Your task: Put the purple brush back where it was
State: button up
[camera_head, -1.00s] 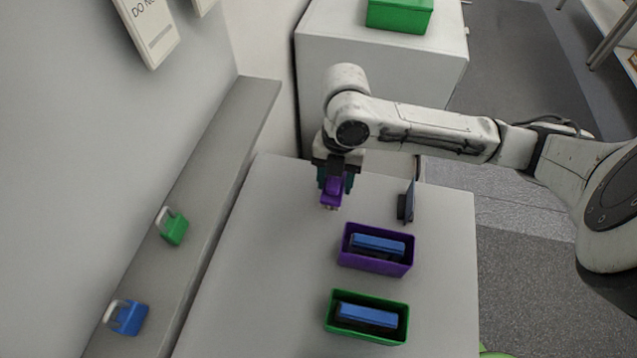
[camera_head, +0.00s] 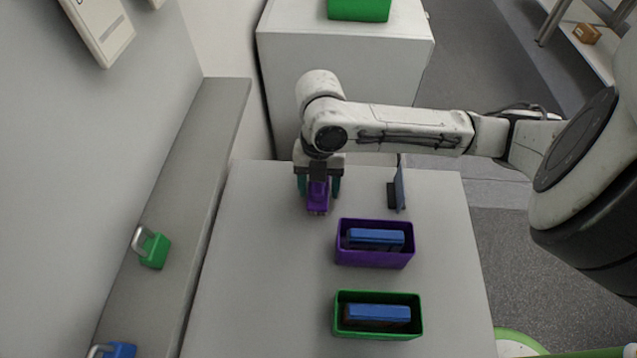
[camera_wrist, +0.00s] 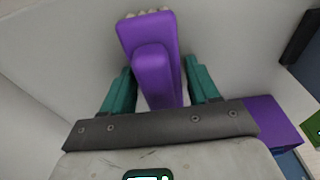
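The purple brush (camera_head: 318,194) is between the two teal fingers of my gripper (camera_head: 320,186), over the back left part of the white table. In the wrist view the brush (camera_wrist: 150,65) has its pale bristles at the top, and my gripper (camera_wrist: 160,80) has one finger on each side of it. The fingertips look close against the brush's sides, with slim pale gaps lower down, so I cannot tell whether they press on it. I cannot tell whether the bristles touch the table.
A purple bin (camera_head: 375,260) and a green bin (camera_head: 378,332) hold blue items. A blue upright panel (camera_head: 400,188) stands right of the brush. A ledge (camera_head: 190,150) with a green padlock (camera_head: 154,250) and a blue padlock (camera_head: 118,350) runs along the left. The table's left strip is clear.

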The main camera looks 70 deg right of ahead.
jog(key=shift+o, duration=1.2)
jog(key=shift+r, duration=0.1)
jog(key=r, duration=0.4)
jog(key=d+r, duration=0.1)
jog(key=r, duration=0.7)
jog(key=shift+w+d, duration=0.3)
jog(key=shift+d, duration=0.05)
